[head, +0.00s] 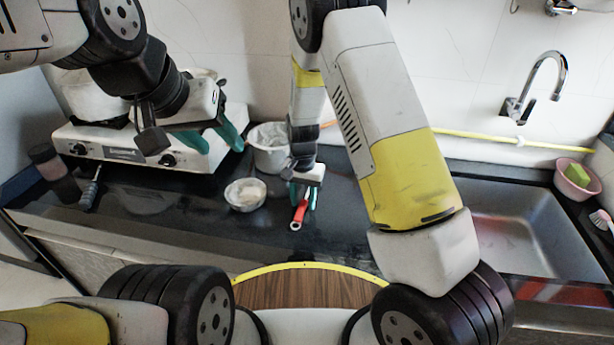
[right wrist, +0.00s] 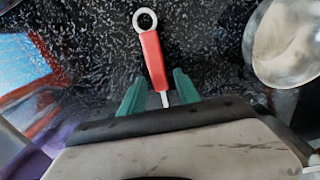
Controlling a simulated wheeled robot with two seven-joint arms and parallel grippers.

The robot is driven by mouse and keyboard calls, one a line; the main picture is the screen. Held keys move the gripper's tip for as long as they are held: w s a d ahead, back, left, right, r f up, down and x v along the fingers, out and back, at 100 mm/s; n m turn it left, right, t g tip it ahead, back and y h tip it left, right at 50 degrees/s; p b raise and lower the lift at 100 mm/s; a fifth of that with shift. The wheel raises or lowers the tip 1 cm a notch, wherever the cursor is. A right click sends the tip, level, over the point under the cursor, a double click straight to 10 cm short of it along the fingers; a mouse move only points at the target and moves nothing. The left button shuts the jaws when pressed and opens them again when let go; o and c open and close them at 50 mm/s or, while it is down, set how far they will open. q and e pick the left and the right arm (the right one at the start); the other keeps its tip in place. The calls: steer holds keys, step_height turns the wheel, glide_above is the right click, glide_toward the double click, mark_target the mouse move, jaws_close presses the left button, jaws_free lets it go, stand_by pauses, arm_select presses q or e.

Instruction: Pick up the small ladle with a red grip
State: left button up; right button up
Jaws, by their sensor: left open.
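The small ladle with a red grip (head: 300,213) lies on the dark counter in the middle of the head view. In the right wrist view its red grip (right wrist: 152,58) ends in a pale ring, and a light shaft runs back under the gripper, which hides the bowl end. My right gripper (head: 303,198) is pointed down over the ladle. Its teal fingers (right wrist: 160,76) stand apart on either side of the grip, with small gaps showing. My left gripper (head: 222,149) is open and empty in front of the stove, well left of the ladle.
A white bowl (head: 245,195) and a pale pot (head: 270,158) stand left of the ladle. The white stove (head: 125,150) is at the left, with a dark-handled utensil (head: 90,190) before it. The sink (head: 515,230) is at the right. Counter in front of the ladle is clear.

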jaws_close()
steer(key=shift+r, duration=0.15)
